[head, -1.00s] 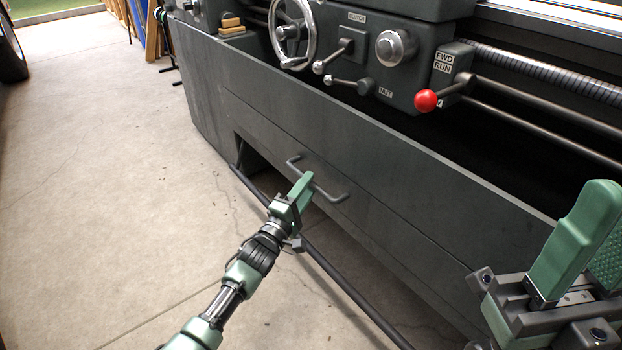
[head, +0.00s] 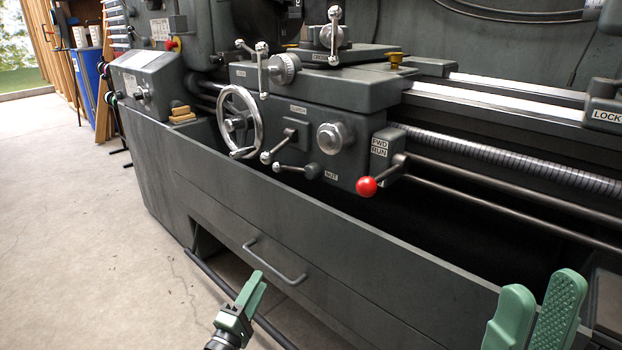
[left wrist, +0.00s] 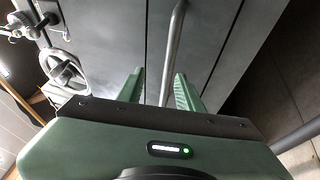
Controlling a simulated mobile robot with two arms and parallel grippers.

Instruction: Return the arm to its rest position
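My left gripper (head: 257,292) is low in the head view, in front of the drawer handle (head: 275,263) on the lathe's lower front panel. In the left wrist view its two green fingers (left wrist: 159,88) are apart, with nothing gripped. The grey handle bar (left wrist: 173,50) lies ahead, in line with the gap between them. In the head view the fingertips look slightly short of the bar. Most of my left arm is out of the picture. My right gripper (head: 538,305) is at the bottom right, its two green fingers apart and empty.
The dark lathe (head: 420,255) fills the middle and right. Its handwheel (head: 240,120) and red-knobbed lever (head: 367,187) stick out above the panel. A bar (head: 225,285) runs low along its base. Concrete floor (head: 70,200) at the left is clear.

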